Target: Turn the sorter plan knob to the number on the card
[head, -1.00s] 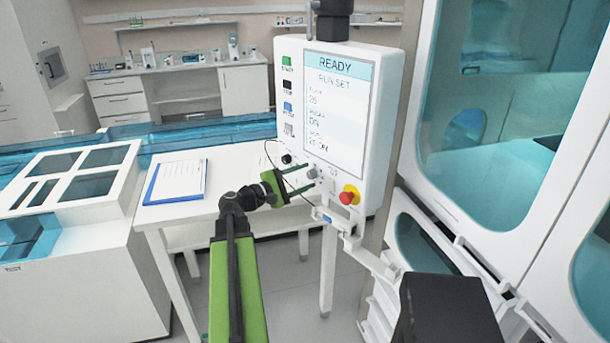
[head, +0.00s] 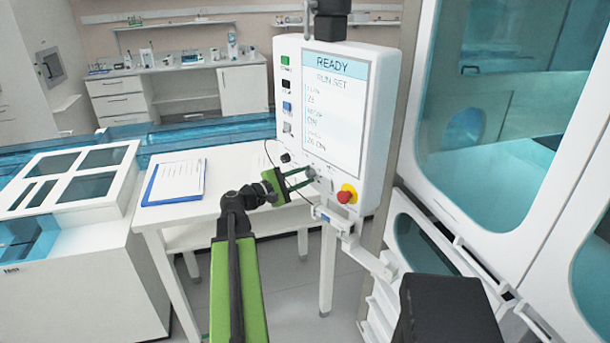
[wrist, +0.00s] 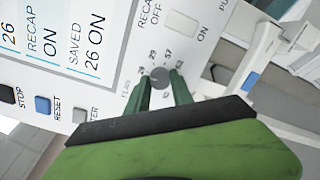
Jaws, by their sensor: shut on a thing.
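The sorter plan knob is a small grey round knob (wrist: 159,77) with numbers printed around it, on the lower part of the white control panel (head: 376,165). In the wrist view the two green fingers of my gripper (wrist: 163,88) are on either side of the knob, shut on it. In the head view my gripper (head: 300,179) reaches the panel's lower left, and the knob (head: 309,173) shows between its fingertips. A clipboard with a white sheet (head: 176,180) lies on the white table; its writing is too small to read.
The panel screen (head: 334,108) reads READY and RUN SET. A red emergency button (head: 346,195) on yellow is just right of the knob. A column of buttons (head: 286,93) runs down the panel's left side. A glass-fronted cabinet (head: 500,150) stands at right.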

